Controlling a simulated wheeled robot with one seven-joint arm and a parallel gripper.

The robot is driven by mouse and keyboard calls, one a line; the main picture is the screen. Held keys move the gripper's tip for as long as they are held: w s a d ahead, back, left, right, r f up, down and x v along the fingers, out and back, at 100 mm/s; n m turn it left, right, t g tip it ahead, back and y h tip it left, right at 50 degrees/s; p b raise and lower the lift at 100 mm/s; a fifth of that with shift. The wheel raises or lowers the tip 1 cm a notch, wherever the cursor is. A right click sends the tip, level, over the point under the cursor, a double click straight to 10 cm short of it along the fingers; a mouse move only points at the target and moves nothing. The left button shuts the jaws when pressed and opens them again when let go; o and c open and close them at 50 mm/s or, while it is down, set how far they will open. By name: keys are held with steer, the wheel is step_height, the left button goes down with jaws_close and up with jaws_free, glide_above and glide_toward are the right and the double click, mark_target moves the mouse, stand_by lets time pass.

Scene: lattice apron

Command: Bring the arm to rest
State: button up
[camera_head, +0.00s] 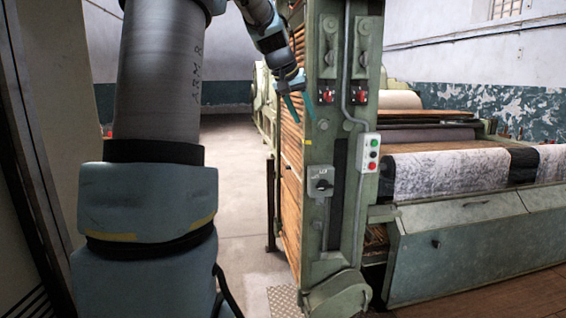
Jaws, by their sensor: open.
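My arm stands large at the left, with its far end reaching down from the top of the view. My gripper (299,106) is at upper centre, its two teal fingers pointing down and spread apart. It is open, with nothing visible between the fingers. In the picture it overlaps the left edge of a green machine frame (338,140). I cannot tell whether the fingers touch the frame or the wooden lattice apron (290,165) beside it.
The green frame bears a button box (369,153), a rotary switch (320,181) and red knobs. At right lies a patterned cloth roll (450,172) above a grey-green metal cover (460,245). A dark post (271,205) stands left of the lattice. The floor (235,165) behind my arm looks clear.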

steer(key=s+a+f+g+y, duration=0.1)
steer(key=s+a+f, duration=0.3)
steer(key=s+f, duration=0.3)
steer(key=s+a+f+n+g+y, duration=0.1)
steer(key=s+a+f, duration=0.3)
steer(key=s+f, duration=0.4)
steer(key=s+a+f+g+y+p, duration=0.1)
steer(key=s+a+f, duration=0.3)
steer(key=s+f, duration=0.4)
steer(key=s+y, duration=0.1)
steer(key=s, duration=0.3)
steer(key=shift+n+g, duration=0.3)
steer(key=shift+g, duration=0.1)
steer(key=shift+a+f, duration=0.1)
steer(key=shift+c, duration=0.2)
